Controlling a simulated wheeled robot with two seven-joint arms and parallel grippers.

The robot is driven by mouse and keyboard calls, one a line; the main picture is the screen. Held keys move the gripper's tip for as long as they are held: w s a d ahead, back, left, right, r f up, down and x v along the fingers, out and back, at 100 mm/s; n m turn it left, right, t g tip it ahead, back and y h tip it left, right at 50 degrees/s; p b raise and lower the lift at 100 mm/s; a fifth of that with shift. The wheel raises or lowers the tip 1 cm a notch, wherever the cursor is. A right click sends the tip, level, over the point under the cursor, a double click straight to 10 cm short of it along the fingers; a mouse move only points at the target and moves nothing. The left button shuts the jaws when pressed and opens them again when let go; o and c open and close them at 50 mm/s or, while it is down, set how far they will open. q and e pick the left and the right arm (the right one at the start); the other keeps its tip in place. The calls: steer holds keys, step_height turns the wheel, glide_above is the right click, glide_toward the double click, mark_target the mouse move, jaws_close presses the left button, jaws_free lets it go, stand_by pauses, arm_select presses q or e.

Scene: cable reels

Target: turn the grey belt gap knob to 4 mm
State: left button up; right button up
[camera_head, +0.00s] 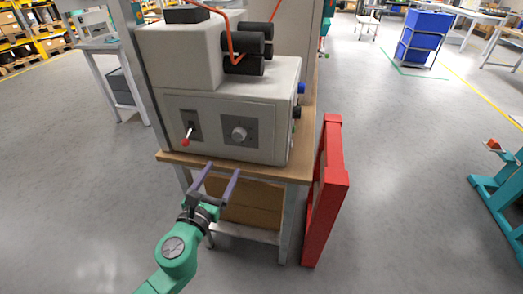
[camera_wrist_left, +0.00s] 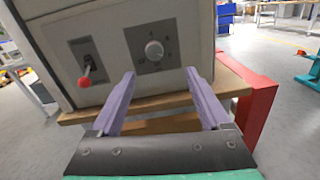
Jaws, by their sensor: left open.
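The grey belt gap knob (camera_head: 239,134) sits on a dark square plate on the front of a light grey machine (camera_head: 215,103). In the left wrist view the knob (camera_wrist_left: 154,49) shows with small marks around it, too small to read surely. My left gripper (camera_head: 221,169) is open and empty, with its two purple fingers below and in front of the knob, apart from it. In the left wrist view the fingers (camera_wrist_left: 160,75) stand on either side below the knob. My right gripper is in neither view.
A red-tipped lever (camera_head: 185,141) sticks out left of the knob. The machine stands on a wooden bench (camera_head: 170,157). A red frame (camera_head: 327,190) stands close to the bench's right side. Blue crates (camera_head: 425,38) stand farther back. Floor in front is clear.

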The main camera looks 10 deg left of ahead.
arm_select(q)
steer(key=p, duration=0.1)
glide_toward(237, 137)
steer(key=w, duration=0.5)
steer(key=w+d, duration=0.1)
steer(key=w, duration=0.2)
steer(key=shift+w, duration=0.45)
steer(key=shift+s+r, duration=0.1)
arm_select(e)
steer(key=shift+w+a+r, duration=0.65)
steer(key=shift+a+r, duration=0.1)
arm_select(q)
steer(key=c, duration=0.4)
jaws_close()
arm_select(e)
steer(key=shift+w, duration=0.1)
